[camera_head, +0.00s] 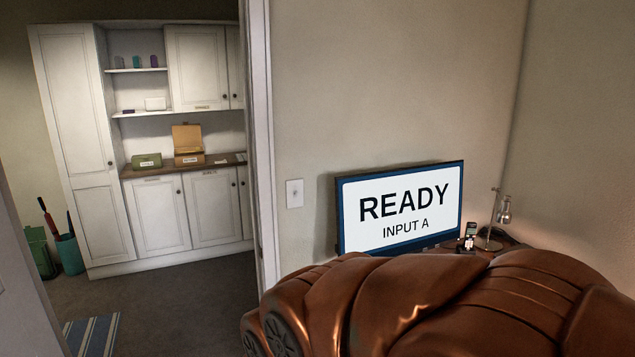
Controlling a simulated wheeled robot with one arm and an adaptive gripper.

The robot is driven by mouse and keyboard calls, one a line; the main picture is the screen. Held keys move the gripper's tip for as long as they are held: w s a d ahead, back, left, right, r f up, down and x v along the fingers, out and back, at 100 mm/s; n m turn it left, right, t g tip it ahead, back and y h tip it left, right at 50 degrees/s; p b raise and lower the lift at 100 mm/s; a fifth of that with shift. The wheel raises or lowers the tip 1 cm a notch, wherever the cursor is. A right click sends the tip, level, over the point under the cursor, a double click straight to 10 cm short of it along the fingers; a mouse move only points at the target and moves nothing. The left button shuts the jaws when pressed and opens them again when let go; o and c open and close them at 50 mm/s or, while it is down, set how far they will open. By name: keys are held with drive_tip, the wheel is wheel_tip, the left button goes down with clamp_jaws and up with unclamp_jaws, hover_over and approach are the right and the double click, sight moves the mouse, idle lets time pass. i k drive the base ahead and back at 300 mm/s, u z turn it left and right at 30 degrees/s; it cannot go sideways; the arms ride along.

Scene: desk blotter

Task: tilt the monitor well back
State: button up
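The monitor (401,207) stands by the wall, right of the doorway. It has a dark frame and a lit white screen with a blue border that reads "READY" and "INPUT A". It looks roughly upright, but its exact tilt is hard to judge from here. Its lower edge and stand are partly hidden behind my copper-coloured arm, which fills the lower right of the view. My gripper is not in view.
A small lamp (503,211) and a phone-like device on a stand (469,236) are close to the monitor's right side. A light switch (294,193) is on the wall to its left. White cabinets (155,215) stand beyond the doorway, with open carpet before them.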

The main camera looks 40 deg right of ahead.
sight(396, 212)
drive_tip(key=u, duration=0.05)
drive_tip(key=i, duration=2)
drive_tip(key=z, duration=1.95)
